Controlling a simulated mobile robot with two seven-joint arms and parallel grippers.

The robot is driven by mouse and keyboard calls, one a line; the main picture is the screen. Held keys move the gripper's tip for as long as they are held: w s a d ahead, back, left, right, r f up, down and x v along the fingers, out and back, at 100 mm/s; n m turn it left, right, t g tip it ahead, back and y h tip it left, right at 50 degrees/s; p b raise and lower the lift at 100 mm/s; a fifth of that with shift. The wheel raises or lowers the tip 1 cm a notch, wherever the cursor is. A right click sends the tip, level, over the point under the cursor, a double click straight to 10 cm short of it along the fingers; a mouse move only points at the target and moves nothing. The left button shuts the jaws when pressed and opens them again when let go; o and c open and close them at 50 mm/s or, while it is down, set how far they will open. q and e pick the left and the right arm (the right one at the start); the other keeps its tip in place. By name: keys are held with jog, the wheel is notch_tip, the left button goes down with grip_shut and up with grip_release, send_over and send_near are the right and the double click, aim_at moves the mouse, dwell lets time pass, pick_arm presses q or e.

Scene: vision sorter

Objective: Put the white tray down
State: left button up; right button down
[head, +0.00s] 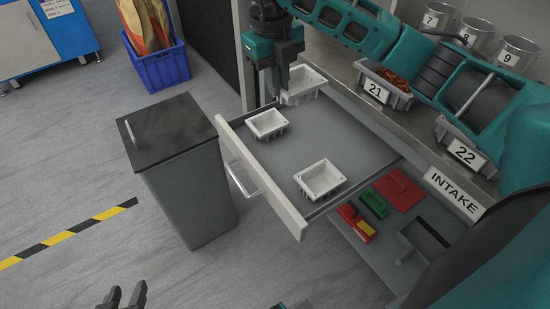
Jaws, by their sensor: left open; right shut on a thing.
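My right gripper (284,88) is shut on a small white tray (305,94), gripping it at its left side. The held tray is upright over the far side of the open drawer (350,133); I cannot tell whether it touches the drawer floor. Two more white trays stand in the drawer, one (267,124) near the left front corner and one (321,180) nearer to me. My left gripper (122,300) is open and empty at the bottom edge, low in the picture and away from the drawer.
A grey bin with a black lid (172,130) stands left of the drawer front. Bins 21 (386,89) and 22 (463,148) sit on the counter marked INTAKE. Red and green items (375,203) lie on a lower shelf. The drawer's middle is clear.

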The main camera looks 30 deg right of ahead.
jog(key=shift+a+f, duration=0.1)
jog(key=shift+f, duration=0.25)
jog(key=shift+f+b, duration=1.75)
jog(key=shift+f, duration=7.95)
jog(key=c, duration=1.7)
grip_release()
jog(key=shift+f, duration=0.15)
jog(key=o, duration=0.5)
